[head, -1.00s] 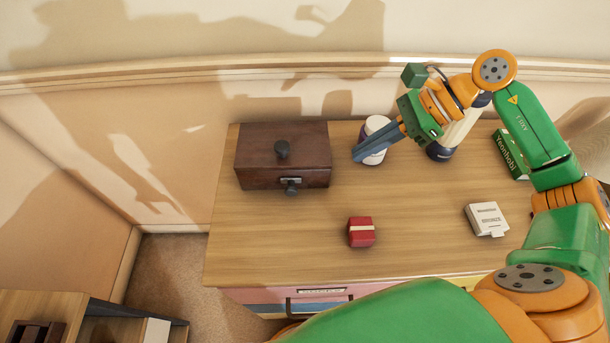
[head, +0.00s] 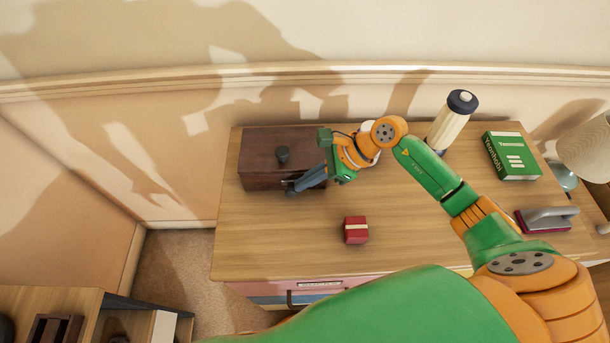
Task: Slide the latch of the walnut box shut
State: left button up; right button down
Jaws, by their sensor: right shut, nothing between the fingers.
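The dark brown walnut box (head: 262,152) stands at the back left of the wooden table, with a round dark knob (head: 282,155) on its lid. Its front faces the table's front edge. My right gripper (head: 292,190) is shut and empty, with its fingertips at the middle of the box's front, where the latch sits. The fingers and wrist hide most of the latch and the right part of the front. I cannot tell whether the fingertips touch the latch. My left gripper is not in view.
A red box with a pale band (head: 356,230) sits on the table in front of my wrist. The table's front left is clear.

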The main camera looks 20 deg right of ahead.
aim_at(288, 189)
jog(key=shift+a, duration=0.15)
jog(key=a, duration=0.1)
jog(key=w+a+b, duration=0.1)
jog(key=a, duration=0.1)
jog(key=shift+a, duration=0.2)
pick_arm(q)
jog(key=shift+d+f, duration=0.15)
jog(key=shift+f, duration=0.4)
pick_arm(e)
jog(key=shift+d, duration=0.1)
